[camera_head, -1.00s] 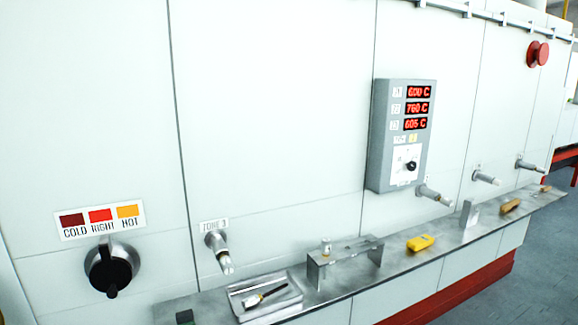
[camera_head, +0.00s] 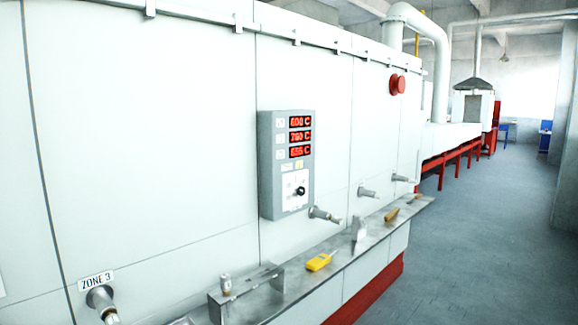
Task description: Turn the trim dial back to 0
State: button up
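A grey control box (camera_head: 266,165) is fixed to the white wall in the middle of the view. It has three red readouts (camera_head: 300,137); the top one reads 600 C and the middle one looks like 760 C. Below them is a small white dial plate with a black knob (camera_head: 300,191), which I take to be the trim dial. The knob's pointer and the scale marks are too small to read. My gripper is not in view.
A metal shelf (camera_head: 268,300) runs along the wall below the box, with a yellow device (camera_head: 319,262) and other small items on it. Short metal fittings (camera_head: 325,215) stick out above it. A red button (camera_head: 397,84) is further right. The grey floor (camera_head: 480,230) at right is clear.

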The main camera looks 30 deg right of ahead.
aim_at(301, 190)
jog(key=i+l, duration=0.1)
jog(key=l, duration=0.25)
jog(key=i+l, duration=0.15)
jog(key=l, duration=0.2)
jog(key=i+l, duration=0.1)
jog(key=l, duration=0.2)
jog(key=i+l, duration=0.15)
jog(key=l, duration=0.2)
